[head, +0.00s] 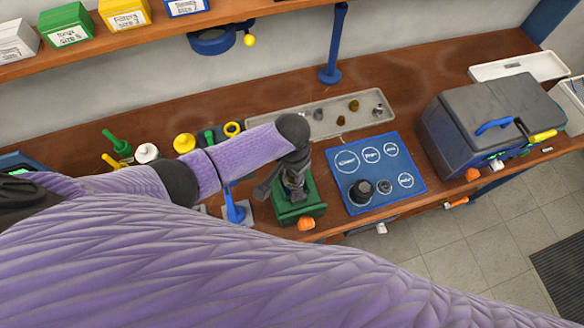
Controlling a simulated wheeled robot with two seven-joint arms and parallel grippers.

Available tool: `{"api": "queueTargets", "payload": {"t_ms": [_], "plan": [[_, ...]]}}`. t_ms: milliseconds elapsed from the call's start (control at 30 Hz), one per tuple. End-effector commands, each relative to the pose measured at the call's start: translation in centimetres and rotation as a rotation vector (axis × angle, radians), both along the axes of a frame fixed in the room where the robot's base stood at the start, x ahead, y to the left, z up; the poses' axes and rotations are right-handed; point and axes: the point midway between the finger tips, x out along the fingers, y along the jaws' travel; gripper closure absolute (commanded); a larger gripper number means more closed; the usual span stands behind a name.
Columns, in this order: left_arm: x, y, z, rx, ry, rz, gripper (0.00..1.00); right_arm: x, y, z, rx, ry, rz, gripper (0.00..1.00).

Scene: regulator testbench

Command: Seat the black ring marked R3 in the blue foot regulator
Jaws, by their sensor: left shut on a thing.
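My left gripper (281,187) reaches in from the left, pointing down over a green fixture (297,213). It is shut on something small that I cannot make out. A grey and brownish upright part (295,190) stands at the fixture, partly covered by the gripper; I cannot tell whether it is the regulator. A blue upright piece (236,212) on a pale plate stands just left of the fixture. No R3 marking is readable, and I cannot pick out the black ring. My right gripper is not in view.
A blue mat (407,164) with labelled white circles carries a black cylinder (362,190) and a smaller dark part (384,187). Behind it lies a grey tray (335,108) with small parts. A dark toolbox (480,120) stands right. Orange knobs sit along the front edge.

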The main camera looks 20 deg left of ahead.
Motion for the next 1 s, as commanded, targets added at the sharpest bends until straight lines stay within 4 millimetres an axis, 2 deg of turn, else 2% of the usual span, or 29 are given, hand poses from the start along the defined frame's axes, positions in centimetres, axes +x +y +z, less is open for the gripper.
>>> {"api": "queueTargets", "payload": {"t_ms": [733,767,933,1000], "plan": [[-0.01,0.04,-0.91,0.0,0.001,0.0,1.0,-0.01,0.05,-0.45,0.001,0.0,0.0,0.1],[-0.01,0.04,-0.9,0.0,0.001,0.0,0.56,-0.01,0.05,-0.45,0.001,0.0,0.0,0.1],[-0.01,0.04,-0.9,0.0,0.0,0.0,0.2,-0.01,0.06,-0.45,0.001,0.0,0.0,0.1],[-0.01,0.04,-0.9,0.0,0.0,0.0,0.17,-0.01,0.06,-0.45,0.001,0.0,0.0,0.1]]}}
